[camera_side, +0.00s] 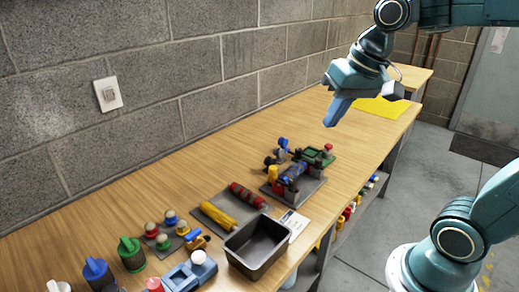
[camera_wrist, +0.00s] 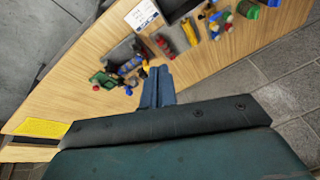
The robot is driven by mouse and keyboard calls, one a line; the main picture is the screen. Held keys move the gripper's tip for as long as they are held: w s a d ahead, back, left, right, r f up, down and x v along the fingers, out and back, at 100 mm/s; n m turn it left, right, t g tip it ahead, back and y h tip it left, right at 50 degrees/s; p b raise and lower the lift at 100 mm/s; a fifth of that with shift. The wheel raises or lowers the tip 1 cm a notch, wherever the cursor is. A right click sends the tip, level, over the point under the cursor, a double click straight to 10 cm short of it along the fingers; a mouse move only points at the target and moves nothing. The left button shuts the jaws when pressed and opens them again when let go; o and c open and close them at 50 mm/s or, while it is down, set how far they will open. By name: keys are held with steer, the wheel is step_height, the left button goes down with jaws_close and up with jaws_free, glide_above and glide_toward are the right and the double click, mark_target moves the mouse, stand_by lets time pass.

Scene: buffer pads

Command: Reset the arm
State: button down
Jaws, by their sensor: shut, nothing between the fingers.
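My gripper (camera_side: 336,110) hangs above the wooden table in the side view, with its fingers pointing down and to the left. In the wrist view my gripper (camera_wrist: 157,72) shows its two blue fingers pressed together, with nothing between them. It is well above the table and touches nothing. Below it stands a grey plate with a blue and red mechanism (camera_side: 293,174), which also shows in the wrist view (camera_wrist: 130,66). A green part (camera_side: 314,155) sits beside that mechanism.
A grey plate (camera_side: 211,215) holds a yellow and a red cylinder. A black open bin (camera_side: 257,243) and a white card (camera_side: 296,222) lie nearby. Several coloured knobs stand at the front left. A yellow sheet (camera_side: 383,108) lies at the far end. The table's middle left is clear.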

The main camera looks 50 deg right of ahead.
steer(key=s+f+n, duration=0.1)
steer(key=s+n, duration=0.1)
steer(key=s, duration=0.2)
steer(key=s+a+f+n+t, duration=0.1)
steer(key=s+f+n, duration=0.1)
steer(key=s, duration=0.3)
steer(key=shift+s+a+f+h, duration=0.2)
steer(key=shift+s+a+h, duration=0.05)
steer(key=shift+s+h, duration=0.05)
